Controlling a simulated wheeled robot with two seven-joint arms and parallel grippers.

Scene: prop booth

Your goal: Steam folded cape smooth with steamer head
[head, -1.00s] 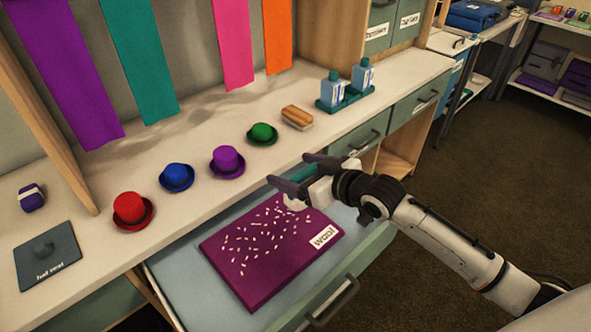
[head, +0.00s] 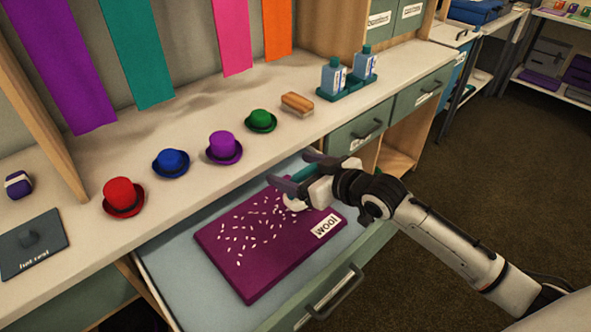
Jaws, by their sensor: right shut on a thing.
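The folded cape (head: 262,272) is a flat purple-magenta piece with a "wool" label, lying in the open drawer. Many small white marks are scattered over its upper face. My right gripper (head: 292,174) is over the cape's far right part. It is shut on what looks like the steamer head (head: 293,203), of which a white rounded part shows below the fingers, low over the cape or touching it; I cannot tell which. A teal part shows between the fingers. The gripper hides much of it. My left gripper is not in view.
The open drawer (head: 186,285) juts out below the worktop. On the worktop stand red (head: 122,196), blue (head: 170,162), purple (head: 223,147) and green (head: 260,120) hats, a brush (head: 297,104) and two bottles (head: 333,77) in a teal tray. Open floor lies at right.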

